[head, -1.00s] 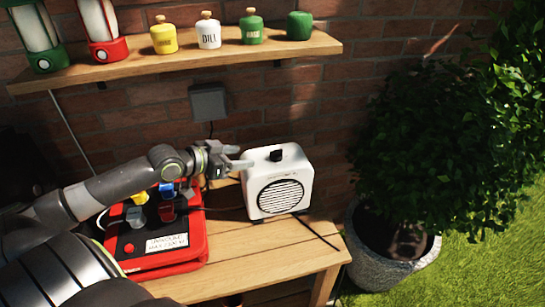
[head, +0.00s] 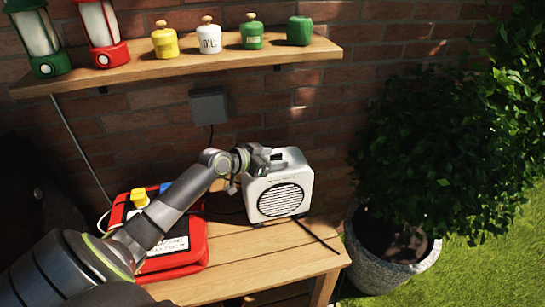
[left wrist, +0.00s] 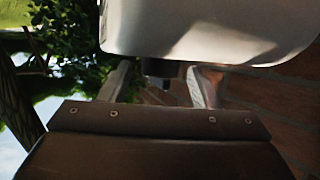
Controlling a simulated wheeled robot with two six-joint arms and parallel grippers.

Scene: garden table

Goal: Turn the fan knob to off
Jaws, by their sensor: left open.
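The white fan heater (head: 300,170) with a round slatted grille stands upright on the wooden table. Its dark knob (head: 278,156) is on the top face. My left gripper (head: 266,160) is at the top left of the fan, close to the knob, and partly covers it. In the left wrist view the fan's white body (left wrist: 210,25) fills the top, and the dark knob (left wrist: 160,70) shows between the two fingertips of my left gripper (left wrist: 158,85). The fingers are open, one on each side of the knob. I cannot tell whether they touch it. My right gripper is not in view.
A red power box (head: 185,255) with plugs sits left of the fan, partly behind my left arm. A wooden shelf (head: 180,70) with lanterns and jars is above. A potted bush (head: 420,170) stands at the right. The table front (head: 270,265) is clear.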

